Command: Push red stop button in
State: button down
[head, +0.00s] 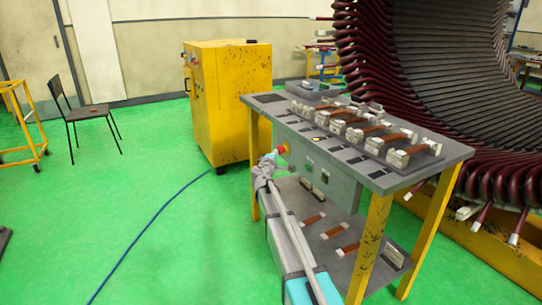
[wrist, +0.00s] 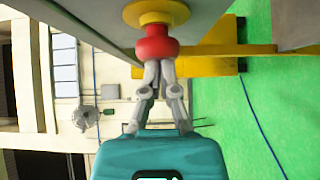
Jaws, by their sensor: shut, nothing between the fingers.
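The red stop button (wrist: 156,43) is a round red knob on a yellow round base (wrist: 157,13) in the wrist view. In the head view the red button (head: 280,151) is on the left end of the grey control box (head: 318,172) under the table top. My gripper (wrist: 158,64) is shut and empty. Its fingertips are right at the face of the red button and look to be touching it. In the head view my gripper (head: 269,160) is just left of the button. I cannot tell how far the button is pressed in.
The workbench (head: 458,150) has a grey top with several copper-coloured parts and yellow legs. A yellow cabinet (head: 233,105) stands behind it, and a large stator (head: 440,60) is at the right. A blue cable (head: 150,228) lies on the open green floor at the left.

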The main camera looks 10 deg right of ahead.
jog(key=shift+w+d+r+h, duration=0.1)
jog(key=shift+w+d+h, duration=0.1)
jog(key=shift+d+h, duration=0.15)
jog(key=w+a+v, duration=0.1)
jog(key=a+v, duration=0.1)
jog(key=v, duration=1.1)
jog(key=shift+a, duration=0.55)
